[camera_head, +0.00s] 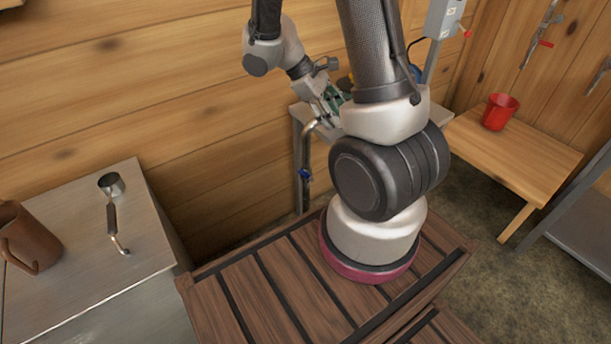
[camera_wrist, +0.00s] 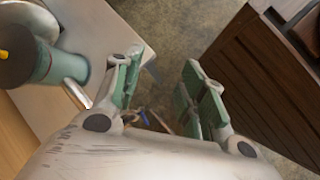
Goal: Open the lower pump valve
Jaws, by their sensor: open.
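A blue valve handle (camera_head: 305,175) sits on a bent metal pipe (camera_head: 309,130) beside the small metal table's leg; it looks like the lower pump valve. In the wrist view a small blue part (camera_wrist: 146,117) shows low between my fingers, partly hidden by my gripper, and I cannot tell how it is turned. The green pump (camera_wrist: 50,65) with a yellow knob stands on the table at the left of that view. My gripper (camera_wrist: 160,85) is open and empty, its two green-padded fingers apart. In the head view my gripper (camera_head: 333,97) is above the blue handle, near the pipe's top.
The metal table (camera_head: 299,112) stands against the wooden wall. A wooden bench (camera_head: 520,150) with a red bucket (camera_head: 500,111) is at right. Floor between is clear.

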